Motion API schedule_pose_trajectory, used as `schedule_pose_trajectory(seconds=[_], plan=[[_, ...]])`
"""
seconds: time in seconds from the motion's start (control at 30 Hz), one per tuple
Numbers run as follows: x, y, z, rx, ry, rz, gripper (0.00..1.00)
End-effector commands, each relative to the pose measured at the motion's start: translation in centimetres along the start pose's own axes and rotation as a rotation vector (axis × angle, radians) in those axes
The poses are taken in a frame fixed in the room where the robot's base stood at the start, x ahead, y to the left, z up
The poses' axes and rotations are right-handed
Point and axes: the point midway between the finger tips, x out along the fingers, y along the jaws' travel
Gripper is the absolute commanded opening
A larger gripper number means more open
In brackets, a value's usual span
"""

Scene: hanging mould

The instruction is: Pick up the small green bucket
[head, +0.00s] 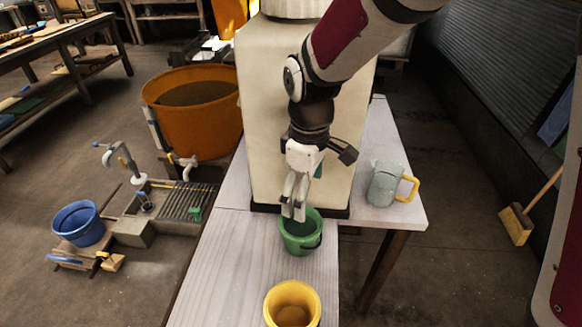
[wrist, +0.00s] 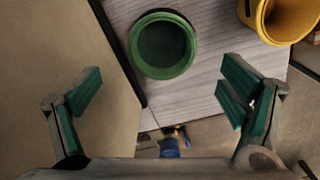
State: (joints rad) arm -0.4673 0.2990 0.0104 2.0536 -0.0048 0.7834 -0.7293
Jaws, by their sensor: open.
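The small green bucket (head: 301,238) stands upright on the pale wooden table, close against the front of a large cream block. In the wrist view the green bucket (wrist: 162,45) shows from above, with its round rim and dark, empty-looking inside. It lies in the upper middle, ahead of and between the spread fingers. My gripper (head: 294,208) is open and points down at the bucket's far left rim in the head view. In the wrist view my gripper (wrist: 165,95) has nothing between its green-padded fingers.
A yellow bucket (head: 292,305) stands nearer on the table (head: 235,262). The cream block (head: 262,130) rises right behind the green bucket. A grey jug with a yellow handle (head: 386,184) stands to the right. A large orange tub (head: 160,110) and a blue bucket (head: 78,224) are to the left.

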Motion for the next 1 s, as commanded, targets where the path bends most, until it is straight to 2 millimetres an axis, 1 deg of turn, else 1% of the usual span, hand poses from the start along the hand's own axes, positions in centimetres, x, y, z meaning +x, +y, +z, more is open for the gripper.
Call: schedule_pose_trajectory(seconds=[0.07, 0.17, 0.4, 0.5, 0.6, 0.77, 1.0], plan=[[0.8, 0.0, -0.4, -0.018, -0.004, -0.004, 0.91], [1.8, -0.1, -0.5, -0.023, -0.007, -0.006, 0.91], [6.3, -0.1, -0.4, -0.02, -0.007, -0.007, 0.91], [7.8, -0.1, -0.4, -0.02, -0.006, -0.007, 0.91], [8.8, -0.1, -0.4, -0.02, -0.005, -0.005, 0.91], [9.6, -0.1, -0.4, -0.02, -0.005, -0.005, 0.91], [13.0, -0.1, -0.2, -0.019, -0.007, -0.006, 0.91]])
